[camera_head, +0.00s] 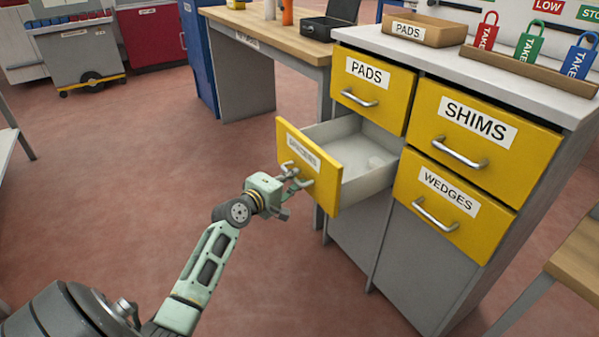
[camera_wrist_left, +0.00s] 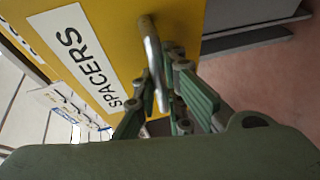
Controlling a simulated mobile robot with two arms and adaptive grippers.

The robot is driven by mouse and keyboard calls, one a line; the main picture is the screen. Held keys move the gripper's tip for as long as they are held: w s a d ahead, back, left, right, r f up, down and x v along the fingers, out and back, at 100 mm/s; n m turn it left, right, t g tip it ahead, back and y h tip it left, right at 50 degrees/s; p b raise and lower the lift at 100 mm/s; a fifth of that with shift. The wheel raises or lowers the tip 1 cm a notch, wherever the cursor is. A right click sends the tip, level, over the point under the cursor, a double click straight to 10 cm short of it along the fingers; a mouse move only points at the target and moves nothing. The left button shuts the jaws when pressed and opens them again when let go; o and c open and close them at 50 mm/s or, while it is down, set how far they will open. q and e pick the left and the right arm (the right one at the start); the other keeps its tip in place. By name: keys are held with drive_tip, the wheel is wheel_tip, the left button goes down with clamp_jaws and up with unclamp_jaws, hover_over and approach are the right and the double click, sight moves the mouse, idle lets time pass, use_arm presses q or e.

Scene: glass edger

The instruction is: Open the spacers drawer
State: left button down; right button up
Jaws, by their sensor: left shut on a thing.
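My right gripper is not in view.
The pads drawer (camera_head: 385,85), shims drawer (camera_head: 505,135) and wedges drawer (camera_head: 470,195) are shut. A tray of tags (camera_head: 515,70) and a pads tray (camera_head: 430,30) stand on top. A wooden bench (camera_head: 275,40) stands behind. Floor left of the drawer is clear.

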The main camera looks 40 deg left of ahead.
use_arm(q)
drive_tip(key=shift+s+a, duration=0.2)
drive_tip(key=shift+s, duration=0.4)
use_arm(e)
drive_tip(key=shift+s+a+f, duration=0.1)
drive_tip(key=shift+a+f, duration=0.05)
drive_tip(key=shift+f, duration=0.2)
use_arm(q)
drive_tip(key=c, duration=1.8)
unclamp_jaws()
drive_tip(key=shift+s, duration=0.1)
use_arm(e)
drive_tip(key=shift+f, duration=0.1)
use_arm(q)
drive_tip(key=s, duration=0.4)
drive_tip(key=s+r, duration=0.1)
drive_tip(key=s, duration=0.2)
drive_tip(key=s+r, duration=0.1)
drive_tip(key=s, duration=0.3)
drive_tip(key=shift+s+r, duration=0.1)
drive_tip(key=shift+s, duration=0.2)
